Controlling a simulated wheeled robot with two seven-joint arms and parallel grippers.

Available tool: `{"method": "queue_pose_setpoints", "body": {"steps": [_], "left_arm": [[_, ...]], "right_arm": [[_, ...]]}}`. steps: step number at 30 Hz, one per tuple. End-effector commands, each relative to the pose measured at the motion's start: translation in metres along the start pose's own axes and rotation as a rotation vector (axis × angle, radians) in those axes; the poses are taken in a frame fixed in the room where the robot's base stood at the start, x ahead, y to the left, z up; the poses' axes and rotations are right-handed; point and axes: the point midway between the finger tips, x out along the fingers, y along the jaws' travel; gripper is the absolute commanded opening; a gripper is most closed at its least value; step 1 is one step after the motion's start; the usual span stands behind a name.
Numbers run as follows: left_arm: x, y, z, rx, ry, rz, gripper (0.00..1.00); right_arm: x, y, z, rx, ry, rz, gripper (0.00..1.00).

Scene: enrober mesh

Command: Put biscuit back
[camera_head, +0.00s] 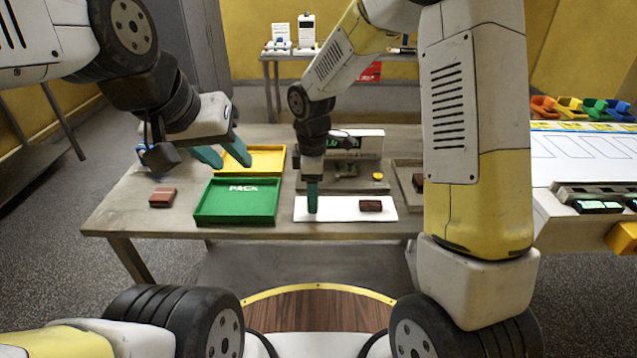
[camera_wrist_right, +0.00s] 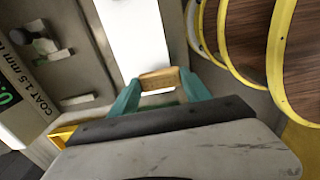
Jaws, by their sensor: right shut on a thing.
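My right gripper (camera_head: 312,196) points down over the left part of the white board (camera_head: 341,211). In the right wrist view, its teal fingers (camera_wrist_right: 160,93) are shut on a tan biscuit (camera_wrist_right: 159,79); the head view hides this biscuit behind the fingers. I cannot tell whether it touches the board. A dark brown biscuit (camera_head: 370,206) lies on the right part of the board. My left gripper (camera_head: 222,153) is open above the yellow tray (camera_head: 268,151), with nothing visible between its fingers.
The green PACK tray (camera_head: 236,216) stands left of the board. A red-brown block (camera_head: 162,197) lies at the table's left. Behind the board is a machine (camera_head: 356,141) with a green display, partly hidden. A brown tray (camera_head: 405,165) stands to the right, partly behind my right arm.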

Motion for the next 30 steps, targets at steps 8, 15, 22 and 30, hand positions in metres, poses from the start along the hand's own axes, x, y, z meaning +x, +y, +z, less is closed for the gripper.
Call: {"method": "queue_pose_setpoints", "body": {"steps": [8, 15, 22, 30], "left_arm": [[0.0, 0.0, 0.0, 0.0, 0.0, 0.0, 0.36], [0.0, 0.0, 0.0, 0.0, 0.0, 0.0, 0.36], [0.0, 0.0, 0.0, 0.0, 0.0, 0.0, 0.36], [0.0, 0.0, 0.0, 0.0, 0.0, 0.0, 0.36]], "right_arm": [[0.002, 0.021, 0.01, 0.002, -0.001, -0.001, 0.33], [0.032, 0.027, 0.013, -0.001, -0.001, -0.004, 0.33], [0.038, 0.028, 0.013, 0.001, 0.0, 0.001, 0.33], [0.041, 0.027, 0.013, 0.001, 0.0, 0.0, 0.67]]}}
